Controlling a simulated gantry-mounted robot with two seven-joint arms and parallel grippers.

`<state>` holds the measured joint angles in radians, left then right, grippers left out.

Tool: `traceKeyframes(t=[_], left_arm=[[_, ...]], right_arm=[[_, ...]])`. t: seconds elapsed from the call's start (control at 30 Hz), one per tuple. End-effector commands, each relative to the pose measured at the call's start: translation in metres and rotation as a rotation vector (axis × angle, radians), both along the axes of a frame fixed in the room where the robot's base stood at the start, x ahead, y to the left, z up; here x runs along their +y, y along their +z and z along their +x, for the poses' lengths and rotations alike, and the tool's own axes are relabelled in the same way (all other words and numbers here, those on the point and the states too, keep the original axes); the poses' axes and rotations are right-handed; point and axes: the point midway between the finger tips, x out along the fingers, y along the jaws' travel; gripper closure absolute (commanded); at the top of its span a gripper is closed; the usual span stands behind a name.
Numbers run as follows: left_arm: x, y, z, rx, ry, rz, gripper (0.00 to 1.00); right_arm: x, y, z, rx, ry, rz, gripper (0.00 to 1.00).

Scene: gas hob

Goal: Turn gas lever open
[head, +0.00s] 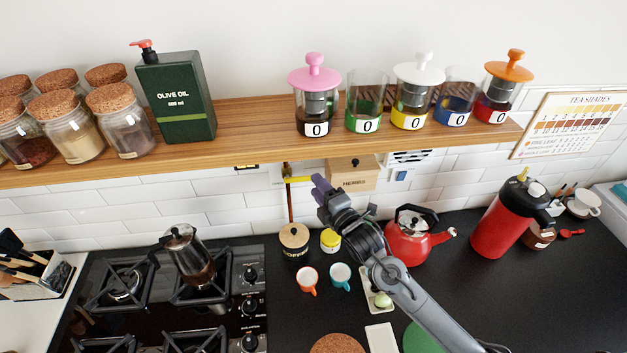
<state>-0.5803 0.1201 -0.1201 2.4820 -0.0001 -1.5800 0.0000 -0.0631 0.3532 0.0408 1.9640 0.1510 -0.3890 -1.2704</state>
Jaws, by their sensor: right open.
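The yellow gas lever (299,179) sticks out to the right from a thin copper-coloured pipe (289,206) on the tiled wall, just under the shelf. It looks roughly level, across the upright pipe. My right gripper (319,187) is open, with its purple fingers at the lever's right end. I cannot tell whether they touch the lever, and the gripper may hide its tip. My left gripper is not in view.
The wooden shelf (235,143) with jars and tea glasses runs above the lever. A wooden herbs box (351,174) hangs close right of it. Below stand a cork-lidded canister (294,240), a red kettle (405,245) and the gas hob (215,325) with a moka pot (188,257).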

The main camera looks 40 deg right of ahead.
Motion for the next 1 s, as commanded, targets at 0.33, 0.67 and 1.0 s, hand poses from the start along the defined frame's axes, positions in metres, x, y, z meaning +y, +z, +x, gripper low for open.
traceKeyframes(t=[0.33, 0.67, 1.0], left_arm=[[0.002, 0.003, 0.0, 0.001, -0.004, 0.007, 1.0], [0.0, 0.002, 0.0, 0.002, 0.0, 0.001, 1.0], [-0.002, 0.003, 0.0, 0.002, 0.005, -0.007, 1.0]], right_arm=[[-0.005, 0.0, 0.03, 0.0, 0.0, 0.001, 0.55], [-0.005, 0.0, 0.032, 0.0, 0.0, 0.001, 0.57], [-0.005, 0.0, 0.031, 0.0, 0.0, 0.001, 1.0]])
